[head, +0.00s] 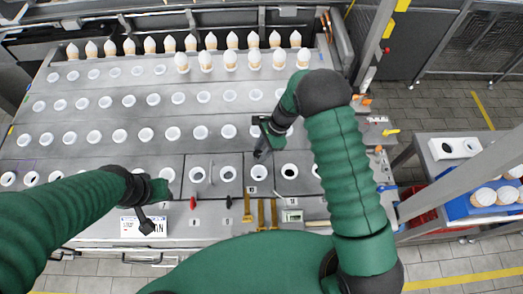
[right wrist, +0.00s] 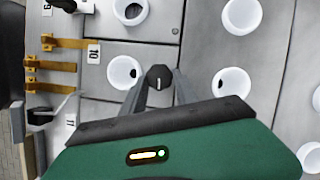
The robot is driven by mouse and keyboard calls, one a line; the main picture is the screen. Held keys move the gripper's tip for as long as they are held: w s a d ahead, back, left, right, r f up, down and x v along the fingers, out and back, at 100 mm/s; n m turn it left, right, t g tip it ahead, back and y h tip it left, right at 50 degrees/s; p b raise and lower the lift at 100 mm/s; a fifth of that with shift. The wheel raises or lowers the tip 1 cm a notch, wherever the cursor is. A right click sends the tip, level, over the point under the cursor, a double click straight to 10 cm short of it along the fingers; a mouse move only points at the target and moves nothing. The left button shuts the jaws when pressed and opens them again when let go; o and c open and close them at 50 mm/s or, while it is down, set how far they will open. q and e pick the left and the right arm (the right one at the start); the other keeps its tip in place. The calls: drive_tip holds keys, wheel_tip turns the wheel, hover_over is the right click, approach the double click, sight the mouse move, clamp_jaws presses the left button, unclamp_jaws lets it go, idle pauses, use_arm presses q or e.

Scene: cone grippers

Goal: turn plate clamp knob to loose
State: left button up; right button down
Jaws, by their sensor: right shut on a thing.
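A round black knob (right wrist: 159,77) with a white line on top shows in the right wrist view, set on the grey plate beside a white cup-like socket. The white line runs roughly up and down in that view. My right gripper (right wrist: 158,90) is shut on the knob, one grey finger on each side. In the head view my right gripper (head: 262,153) reaches down to the plate, and its own fingers hide the knob. My left gripper (head: 146,222) is low over the front panel near a white label; whether its jaws are open is unclear.
Rows of white sockets (head: 146,134) cover the table, with white-tipped cones (head: 205,61) at the back. Brass levers (head: 261,213) and a red knob (head: 193,203) line the front edge. A side table (head: 452,149) with a blue tray stands at the right.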

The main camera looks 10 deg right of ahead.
drive_tip(key=n+b, duration=0.1)
drive_tip(key=n, duration=0.1)
drive_tip(key=w+n+g+b, duration=0.1)
drive_tip(key=n, duration=0.1)
drive_tip(key=shift+a+h, duration=0.1)
drive_tip(key=shift+h, duration=0.2)
drive_tip(key=n+g+b, duration=0.1)
drive_tip(key=n, duration=0.1)
drive_tip(key=n+h+b, duration=0.1)
drive_tip(key=n, duration=0.1)
drive_tip(key=shift+w+a+n+g, duration=0.1)
drive_tip(key=shift+a+n+g, duration=0.05)
drive_tip(key=shift+n+g, duration=0.25)
drive_tip(key=n+h+b, duration=0.1)
drive_tip(key=n, duration=0.2)
drive_tip(key=shift+w+a+r+g, duration=0.1)
drive_tip(key=shift+a+g, duration=0.05)
drive_tip(key=shift+g, duration=0.15)
drive_tip(key=shift+a+n+h+b, duration=0.2)
drive_tip(key=shift+n+h+b, duration=0.6)
drive_tip(key=shift+n, duration=1.4)
drive_tip(key=c, duration=0.9)
unclamp_jaws()
